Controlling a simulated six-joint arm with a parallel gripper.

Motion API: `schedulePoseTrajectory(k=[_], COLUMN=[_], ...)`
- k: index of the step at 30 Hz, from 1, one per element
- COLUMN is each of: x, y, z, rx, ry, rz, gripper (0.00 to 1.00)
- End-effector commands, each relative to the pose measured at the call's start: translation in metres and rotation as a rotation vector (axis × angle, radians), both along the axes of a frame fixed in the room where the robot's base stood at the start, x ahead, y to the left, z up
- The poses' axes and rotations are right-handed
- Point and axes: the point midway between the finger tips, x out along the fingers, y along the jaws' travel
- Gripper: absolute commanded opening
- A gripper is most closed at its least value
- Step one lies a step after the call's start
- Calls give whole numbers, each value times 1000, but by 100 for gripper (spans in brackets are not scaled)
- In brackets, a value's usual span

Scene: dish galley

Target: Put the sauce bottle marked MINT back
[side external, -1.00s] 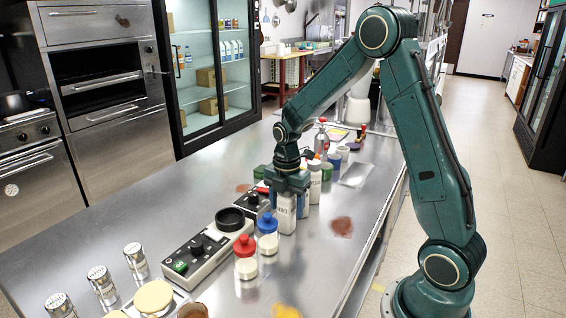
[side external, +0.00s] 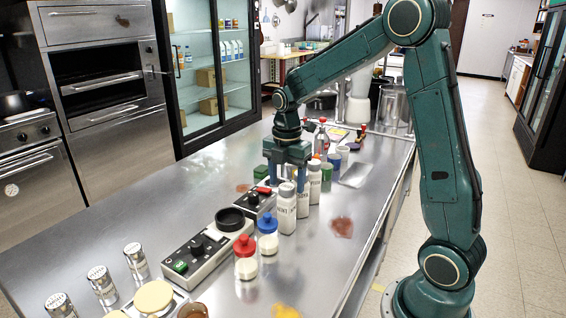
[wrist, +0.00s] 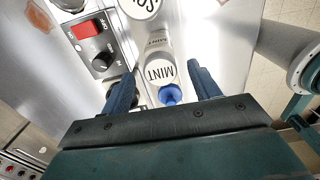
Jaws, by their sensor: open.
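The white MINT bottle (wrist: 160,73) stands upright on the steel counter. Its round top reads MINT in the wrist view. In the side view, a white bottle with a grey cap (side external: 286,212) at the front of the bottle row appears to be the same one. My gripper (side external: 287,184) is open and empty above it. In the wrist view the two fingers of my gripper (wrist: 164,84) lie to either side of the bottle, with a gap on each side.
A blue-capped squeeze bottle (side external: 268,237) and a red-capped one (side external: 245,262) stand in front of the row. A switch box (side external: 252,203) sits to the left. Several bottles (side external: 314,180) and cups stand behind.

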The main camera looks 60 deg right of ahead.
Motion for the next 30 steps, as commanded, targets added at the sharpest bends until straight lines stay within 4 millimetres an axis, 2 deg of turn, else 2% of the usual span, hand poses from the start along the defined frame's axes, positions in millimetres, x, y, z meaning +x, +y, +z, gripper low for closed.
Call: schedulePoseTrajectory(k=[6,12,30], x=[1,0,0], y=[0,0,0], z=[31,45,47], rx=[-1,-1,0], ry=[-2,0,1], rz=[0,0,0], gripper=[62,62,62])
